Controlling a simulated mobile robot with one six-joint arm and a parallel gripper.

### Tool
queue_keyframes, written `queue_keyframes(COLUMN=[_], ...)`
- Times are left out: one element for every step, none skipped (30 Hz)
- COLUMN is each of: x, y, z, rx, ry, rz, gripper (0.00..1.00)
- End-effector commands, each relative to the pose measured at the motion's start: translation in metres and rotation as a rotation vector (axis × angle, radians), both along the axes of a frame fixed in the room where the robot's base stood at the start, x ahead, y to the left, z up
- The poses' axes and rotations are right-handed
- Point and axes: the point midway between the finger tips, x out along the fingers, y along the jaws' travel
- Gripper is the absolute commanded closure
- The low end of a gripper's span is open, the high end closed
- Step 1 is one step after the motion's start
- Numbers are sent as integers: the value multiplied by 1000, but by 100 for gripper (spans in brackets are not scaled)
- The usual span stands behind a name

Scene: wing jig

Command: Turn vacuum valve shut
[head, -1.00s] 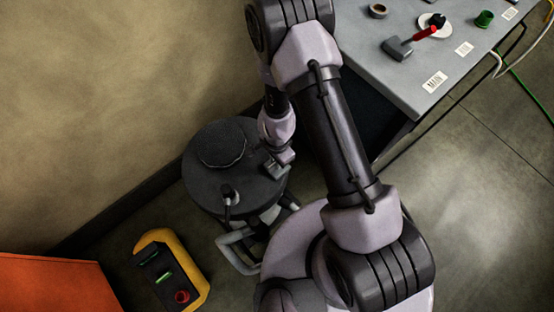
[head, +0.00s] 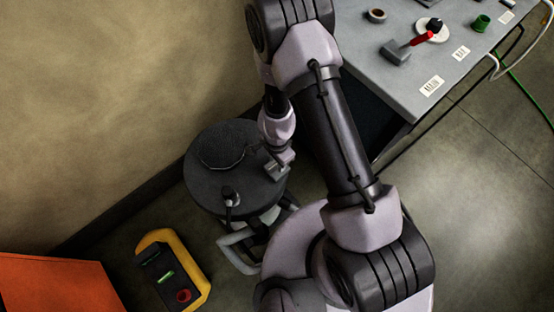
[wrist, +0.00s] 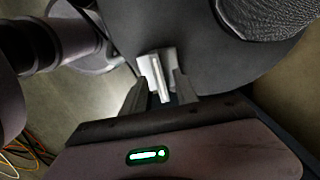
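The vacuum drum (head: 205,180) is a dark round canister on the floor by the wall. A light grey valve piece with a thin upright lever (wrist: 160,80) shows at the drum's edge in the wrist view. My gripper (head: 277,164) is at the right side of the drum's top. In the wrist view my gripper's two fingers (wrist: 160,92) stand apart, one on each side of the lever, and narrow gaps seem to show beside it. In the head view my gripper and wrist hide the valve.
A black fitting with a hose (head: 229,196) stands on the drum's front. A yellow-edged box with a red knob (head: 183,296) lies on the floor below. A grey workbench (head: 400,80) with a red-handled tool (head: 421,39) is at upper right. An orange surface (head: 50,285) is at lower left.

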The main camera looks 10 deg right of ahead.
Motion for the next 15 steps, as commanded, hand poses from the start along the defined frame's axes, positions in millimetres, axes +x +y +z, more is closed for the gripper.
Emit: queue_keyframes(x=[0, 0, 0, 0, 0, 0, 0, 0, 0, 0, 0, 0, 0, 0, 0], y=[0, 0, 0, 0, 0, 0, 0, 0, 0, 0, 0, 0, 0, 0, 0], z=[18, 26, 36, 45, 53, 66, 75, 84, 96, 105, 113, 125, 133, 140, 148], rx=[0, 0, 0, 0, 0, 0, 0, 0, 0, 0, 0, 0, 0, 0, 0], ry=[0, 0, 0, 0, 0, 0, 0, 0, 0, 0, 0, 0, 0, 0, 0], rz=[0, 0, 0, -1, -1, -2, -2, -2, -1, -1, -1, 0, 0, 0, 0], gripper=[65, 65, 65, 65, 65, 65, 65, 65, 65, 65, 65, 65, 65, 65, 65])
